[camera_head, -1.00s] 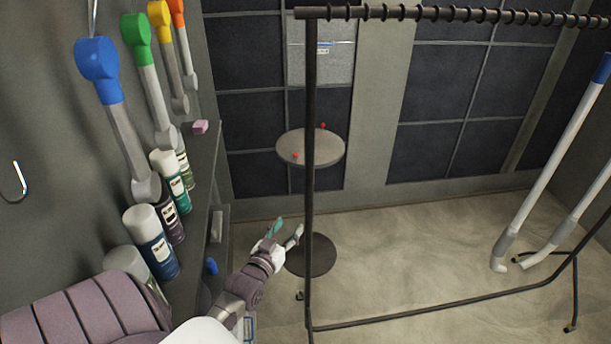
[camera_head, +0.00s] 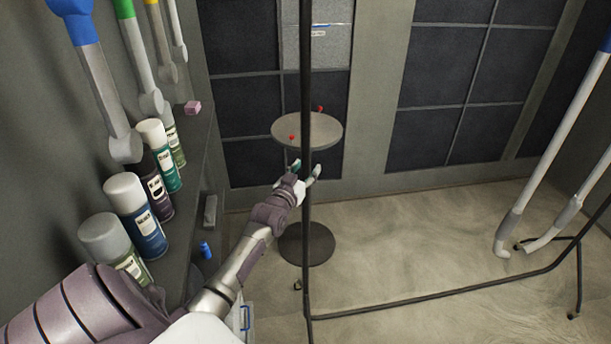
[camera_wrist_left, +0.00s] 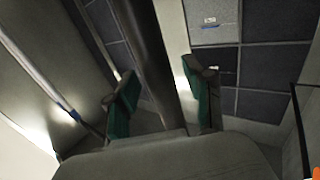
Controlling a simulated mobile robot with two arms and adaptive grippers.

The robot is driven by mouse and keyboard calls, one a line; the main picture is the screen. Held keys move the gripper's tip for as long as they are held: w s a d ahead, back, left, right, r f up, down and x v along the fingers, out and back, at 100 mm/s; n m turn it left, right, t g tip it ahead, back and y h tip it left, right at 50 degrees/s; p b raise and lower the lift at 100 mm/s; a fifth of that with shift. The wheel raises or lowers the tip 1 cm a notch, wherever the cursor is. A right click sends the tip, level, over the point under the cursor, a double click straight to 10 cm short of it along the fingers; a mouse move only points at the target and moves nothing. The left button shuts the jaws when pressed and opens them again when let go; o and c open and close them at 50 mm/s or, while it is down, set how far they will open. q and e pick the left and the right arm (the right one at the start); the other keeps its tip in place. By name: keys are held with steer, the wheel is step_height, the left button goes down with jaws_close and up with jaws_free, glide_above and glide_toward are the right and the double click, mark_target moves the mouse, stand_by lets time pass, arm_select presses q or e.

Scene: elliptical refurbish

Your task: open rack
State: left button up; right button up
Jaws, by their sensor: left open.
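The rack is a dark metal frame; its near upright post (camera_head: 306,120) runs vertically through the head view, and its base bar (camera_head: 440,301) runs along the floor to the right. My left gripper (camera_head: 304,171) is open at this post, below the height of the round table top. In the left wrist view, the dark post (camera_wrist_left: 150,60) runs between the two green-padded fingers of the left gripper (camera_wrist_left: 160,97). I cannot tell whether either finger touches the post. My right gripper is not in view.
A round grey table (camera_head: 280,128) with small red items stands behind the post. A shelf (camera_head: 190,170) with several spray cans is at left, below hanging tools. White poles (camera_head: 545,150) lean at right. Bare floor (camera_head: 420,240) lies between the rack bars.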

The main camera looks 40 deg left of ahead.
arm_select(q)
jaws_close()
stand_by(0.3)
steer(key=shift+w, duration=0.2)
